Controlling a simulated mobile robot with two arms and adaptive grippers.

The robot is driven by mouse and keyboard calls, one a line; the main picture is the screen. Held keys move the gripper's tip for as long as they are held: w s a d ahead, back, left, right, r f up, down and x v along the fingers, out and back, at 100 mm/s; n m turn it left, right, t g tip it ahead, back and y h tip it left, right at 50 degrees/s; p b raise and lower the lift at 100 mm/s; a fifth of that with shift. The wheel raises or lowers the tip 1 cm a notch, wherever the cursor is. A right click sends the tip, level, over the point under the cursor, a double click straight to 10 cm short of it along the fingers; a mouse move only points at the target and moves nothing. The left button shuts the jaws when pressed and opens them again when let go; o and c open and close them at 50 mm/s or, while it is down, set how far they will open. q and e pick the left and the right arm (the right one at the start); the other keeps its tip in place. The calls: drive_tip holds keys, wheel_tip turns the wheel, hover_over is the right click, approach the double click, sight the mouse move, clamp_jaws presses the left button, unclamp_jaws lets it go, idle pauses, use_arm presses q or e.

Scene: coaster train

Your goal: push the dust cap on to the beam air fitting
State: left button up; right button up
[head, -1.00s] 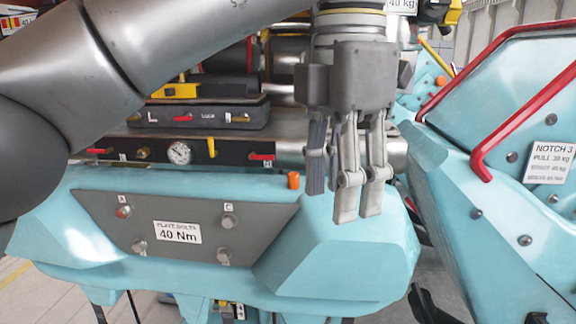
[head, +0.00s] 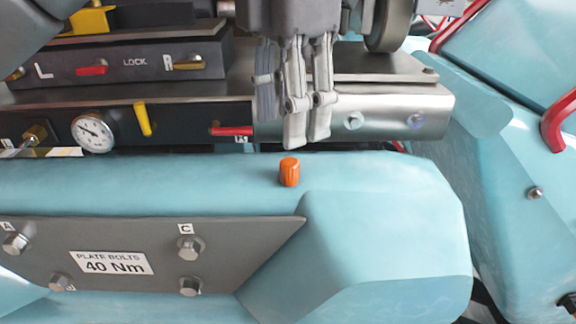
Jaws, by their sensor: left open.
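The dust cap looks to be the small ribbed orange cap (head: 289,172), which stands upright on top of the teal body (head: 120,188). My left gripper (head: 307,140) hangs down from the top of the head view, just above and slightly right of the cap in the picture. Its fingers point down, open and empty, and look apart from the cap. A brass fitting (head: 35,135), probably the beam air fitting, is on the dark beam face left of the gauge. My right gripper does not show.
The beam carries a round gauge (head: 93,132), a yellow lever (head: 142,118) and a red handle (head: 231,131). A grey control box (head: 130,67) sits above them. A bolted grey plate (head: 130,262) is at the front. A red rail (head: 558,122) is at right.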

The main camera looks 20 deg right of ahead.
sight(290, 161)
use_arm(q)
drive_tip(key=shift+f, duration=0.55)
drive_tip(key=shift+w+f, duration=0.15)
drive_tip(key=shift+f, duration=0.25)
drive_tip(key=shift+w+f+p, duration=0.2)
drive_tip(key=shift+f+p, duration=0.15)
drive_tip(key=shift+f, duration=0.25)
wheel_tip(290, 161, down, 4)
drive_tip(key=shift+p, duration=0.9)
drive_tip(key=shift+f, duration=0.3)
drive_tip(key=c, duration=0.9)
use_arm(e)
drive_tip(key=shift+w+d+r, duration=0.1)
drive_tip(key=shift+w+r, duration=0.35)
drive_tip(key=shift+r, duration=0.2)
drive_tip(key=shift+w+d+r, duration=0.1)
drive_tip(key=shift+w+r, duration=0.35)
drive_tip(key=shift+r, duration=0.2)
